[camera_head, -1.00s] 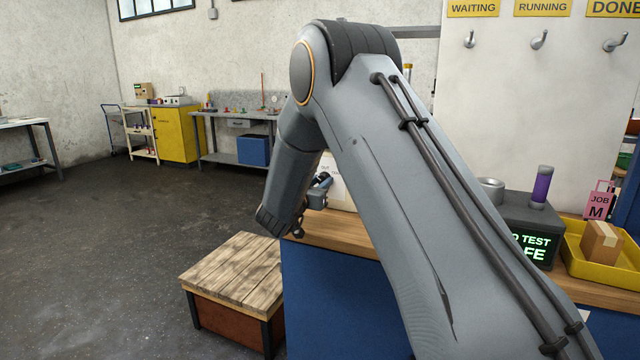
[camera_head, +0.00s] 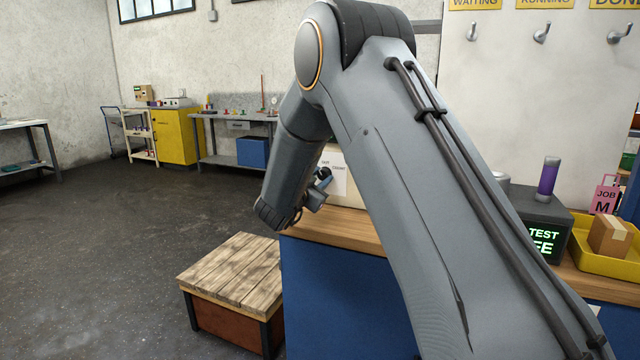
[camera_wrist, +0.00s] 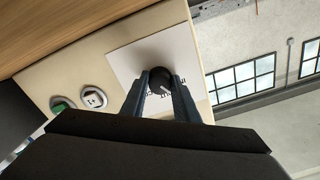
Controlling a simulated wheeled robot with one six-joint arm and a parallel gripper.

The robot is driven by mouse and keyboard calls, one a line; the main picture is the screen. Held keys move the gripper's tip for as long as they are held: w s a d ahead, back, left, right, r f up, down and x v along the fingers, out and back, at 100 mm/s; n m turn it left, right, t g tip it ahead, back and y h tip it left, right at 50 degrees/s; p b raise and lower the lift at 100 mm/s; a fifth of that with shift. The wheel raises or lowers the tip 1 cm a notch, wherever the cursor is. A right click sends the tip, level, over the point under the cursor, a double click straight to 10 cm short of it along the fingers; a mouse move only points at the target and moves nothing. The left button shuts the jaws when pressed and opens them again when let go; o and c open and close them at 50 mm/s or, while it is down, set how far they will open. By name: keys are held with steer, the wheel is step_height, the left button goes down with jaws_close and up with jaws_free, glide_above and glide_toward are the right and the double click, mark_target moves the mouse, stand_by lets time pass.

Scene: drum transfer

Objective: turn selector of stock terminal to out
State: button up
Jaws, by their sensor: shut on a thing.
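The stock terminal (camera_wrist: 75,78) is a cream box on the wooden bench, and in the wrist view its face carries a white label plate (camera_wrist: 128,62). The selector (camera_wrist: 160,76) is a round black knob on that plate. My gripper (camera_wrist: 161,88) is shut on the selector, one finger on each side. Lettering on the plate is partly hidden by the fingers, so I cannot tell which position the selector points to. In the head view my arm hides most of the terminal, and the printed white panel (camera_head: 334,175) shows beside my wrist.
A button marked "+1" (camera_wrist: 95,98) and a green button (camera_wrist: 61,104) sit beside the plate. In the head view a wooden-topped step (camera_head: 235,285) stands left of the blue bench (camera_head: 330,300). A yellow tray (camera_head: 590,258) and a dark test box (camera_head: 540,225) are at right.

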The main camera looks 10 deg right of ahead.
steer(key=m+b, duration=0.4)
steer(key=m, duration=0.1)
steer(key=shift+m, duration=0.4)
steer(key=shift+r, duration=0.1)
stand_by(0.3)
steer(key=o, duration=1.1)
steer(key=shift+c, duration=0.2)
steer(key=v, duration=0.7)
steer(key=shift+s+a+b, duration=0.25)
steer(key=shift+a+b, duration=0.05)
steer(key=shift+b, duration=0.05)
